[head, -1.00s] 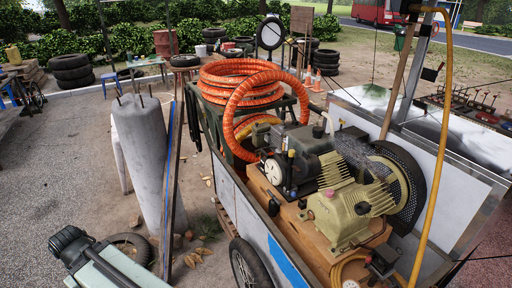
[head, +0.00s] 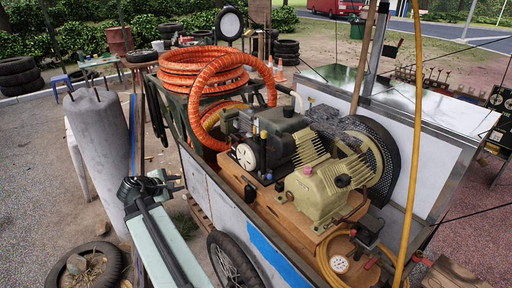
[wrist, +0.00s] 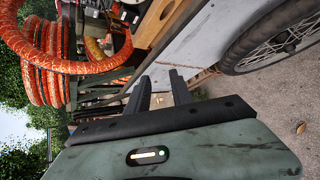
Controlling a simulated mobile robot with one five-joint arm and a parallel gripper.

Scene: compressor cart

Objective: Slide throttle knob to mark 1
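The compressor (head: 265,140) and its beige motor (head: 320,188) sit on a wooden board on the cart (head: 225,210). A small yellow-topped part (head: 264,134) stands on the compressor and a reddish cap (head: 307,170) on the motor. I cannot tell which part is the throttle knob, and no mark 1 is readable. My gripper (head: 150,186) is outside the cart's left side, apart from the compressor. In the wrist view my gripper (wrist: 160,94) has its two fingers apart with nothing between them.
An orange hose coil (head: 205,70) lies at the cart's back. A grey cylinder (head: 100,150) stands left of my arm. The cart's wheel (head: 232,262) is in front. A yellow hose (head: 412,160) hangs at the right. A white-faced gauge (head: 339,264) is at the cart's front end.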

